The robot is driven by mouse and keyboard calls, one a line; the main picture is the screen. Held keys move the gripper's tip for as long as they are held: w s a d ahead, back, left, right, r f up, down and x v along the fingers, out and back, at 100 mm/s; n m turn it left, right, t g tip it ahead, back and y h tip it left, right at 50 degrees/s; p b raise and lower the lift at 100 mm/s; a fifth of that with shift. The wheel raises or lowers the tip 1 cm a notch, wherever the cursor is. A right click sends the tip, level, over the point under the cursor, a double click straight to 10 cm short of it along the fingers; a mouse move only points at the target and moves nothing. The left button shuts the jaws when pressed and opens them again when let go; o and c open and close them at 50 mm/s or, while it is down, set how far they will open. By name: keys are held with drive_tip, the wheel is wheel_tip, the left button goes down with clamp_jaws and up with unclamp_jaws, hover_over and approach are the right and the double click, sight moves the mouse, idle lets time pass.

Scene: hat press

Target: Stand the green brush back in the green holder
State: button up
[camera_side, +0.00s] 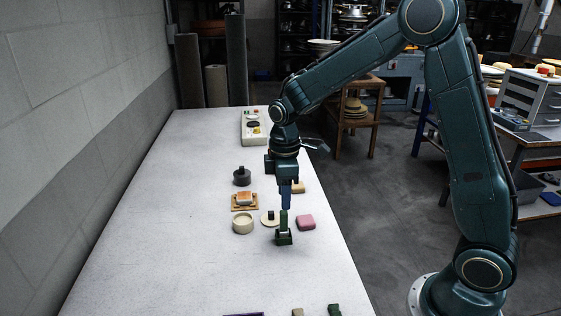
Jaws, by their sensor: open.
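The green brush (284,222) stands upright in the small dark green holder (284,239) on the white table. Its lower end is hidden inside the holder. My gripper (286,205) points straight down just above the brush, its blue fingers at the top of the handle. The jaws are open. From this side I cannot tell whether the fingers still straddle the handle's top or are just clear of it.
Close by are a pink block (306,223), a cream bowl (242,225), a pale disc (266,220) with a dark knob, an orange-and-white block (245,198) on a wooden board and a dark round weight (241,178). A cream tray (247,138) lies farther back. The left tabletop is clear.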

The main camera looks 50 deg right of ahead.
drive_tip(key=shift+r, duration=1.65)
drive_tip(key=shift+r, duration=0.1)
drive_tip(key=s+a+r+m+t, duration=0.1)
drive_tip(key=s+r+m+t, duration=0.25)
drive_tip(key=s+r, duration=0.7)
drive_tip(key=s+m+t, duration=0.2)
drive_tip(key=s+m, duration=0.3)
drive_tip(key=s, duration=0.8)
drive_tip(key=shift+a+r, duration=0.35)
drive_tip(key=shift+a, duration=0.05)
